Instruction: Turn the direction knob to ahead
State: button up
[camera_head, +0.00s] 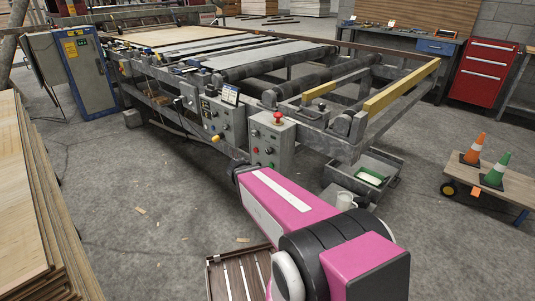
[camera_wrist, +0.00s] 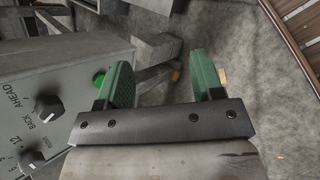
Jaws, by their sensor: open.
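The direction knob (camera_wrist: 48,107) is black and sits on the face of a grey control box (camera_wrist: 85,62) at the left of the wrist view. The words BACK and AHEAD are printed beside it. I cannot tell for sure which word it points to. In the head view the box (camera_head: 283,150) stands at the machine's near corner, with a red button on top. My gripper (camera_wrist: 160,72) is open and empty, its green fingers apart, to the right of the knob and not touching it. The gripper is hidden behind my pink arm in the head view.
A second knob (camera_wrist: 31,160) with a number scale and a green button (camera_wrist: 99,78) are on the same box. A second control panel (camera_head: 222,118) adjoins it. A slatted wooden pallet (camera_head: 238,275) lies on the floor. A cart (camera_head: 490,190) with cones stands right.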

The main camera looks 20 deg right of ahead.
aim_at(267, 152)
jog(key=w+a+r+n+t+h, duration=0.5)
jog(key=w+r+n+t+h, duration=0.25)
jog(key=n, duration=0.45)
jog(key=shift+y, duration=0.35)
jog(key=x, duration=1.1)
jog(key=shift+w+f, duration=0.3)
jog(key=shift+f, duration=0.05)
jog(key=c, duration=0.9)
